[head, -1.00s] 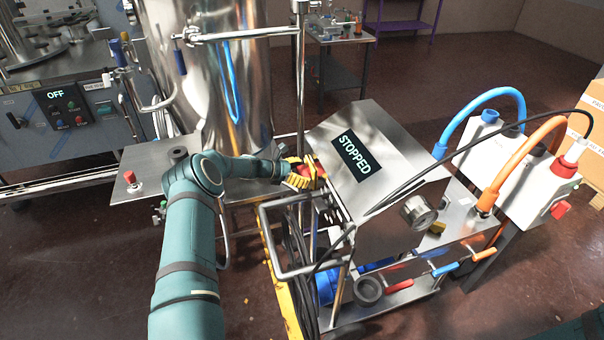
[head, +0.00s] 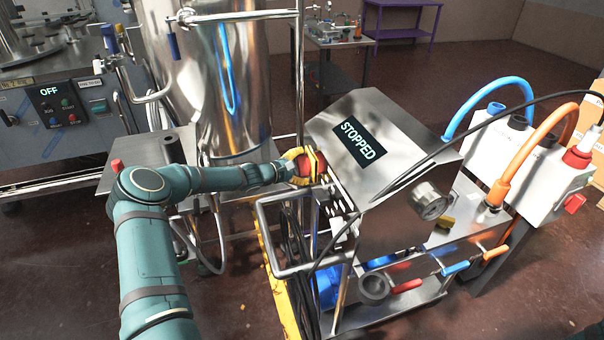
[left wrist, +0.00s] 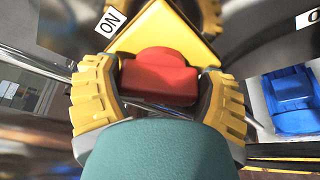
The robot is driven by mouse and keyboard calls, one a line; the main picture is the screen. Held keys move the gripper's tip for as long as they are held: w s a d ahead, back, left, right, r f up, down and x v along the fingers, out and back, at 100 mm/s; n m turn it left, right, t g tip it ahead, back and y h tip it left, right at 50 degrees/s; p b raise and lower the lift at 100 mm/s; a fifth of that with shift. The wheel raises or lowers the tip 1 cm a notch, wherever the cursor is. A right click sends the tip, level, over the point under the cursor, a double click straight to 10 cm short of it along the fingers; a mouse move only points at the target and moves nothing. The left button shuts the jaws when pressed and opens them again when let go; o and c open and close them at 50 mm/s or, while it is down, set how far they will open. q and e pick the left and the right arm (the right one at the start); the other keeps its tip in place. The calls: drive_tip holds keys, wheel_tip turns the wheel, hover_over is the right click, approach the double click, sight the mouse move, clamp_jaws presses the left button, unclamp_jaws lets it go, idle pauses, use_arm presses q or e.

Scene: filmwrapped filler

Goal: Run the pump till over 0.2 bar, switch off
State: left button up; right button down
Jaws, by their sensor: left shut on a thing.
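The pump cart's steel control box (head: 400,115) stands right of centre in the head view. Its display (head: 360,144) reads STOPPED. A round pressure gauge (head: 431,201) sits on the box's front; its reading is too small to tell. My left gripper (head: 312,165) is at the box's left side. In the left wrist view its yellow fingers (left wrist: 160,95) are shut on a red switch handle (left wrist: 160,75) on a yellow plate (left wrist: 190,35). An ON label (left wrist: 111,22) is at the plate's upper left; another label is cut off at the right edge. My right gripper is not in view.
A steel tank (head: 225,80) stands behind my left arm. A tubular cart handle (head: 290,270) is just below the gripper. Blue (head: 470,105) and orange (head: 530,145) hoses and a black cable arch at the right. A machine at left reads OFF.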

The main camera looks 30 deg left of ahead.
use_arm(q)
drive_tip(key=m, duration=0.1)
drive_tip(key=m+t, duration=0.1)
drive_tip(key=shift+s+f+m, duration=0.1)
drive_tip(key=shift+f+m, duration=0.05)
drive_tip(key=shift+m, duration=0.15)
drive_tip(key=shift+m+t, duration=0.7)
drive_tip(key=shift+m, duration=0.3)
drive_tip(key=shift+d, duration=0.1)
drive_tip(key=o, duration=1)
drive_tip(key=shift+o, duration=0.2)
drive_tip(key=v, duration=1.2)
drive_tip(key=shift+d, duration=0.15)
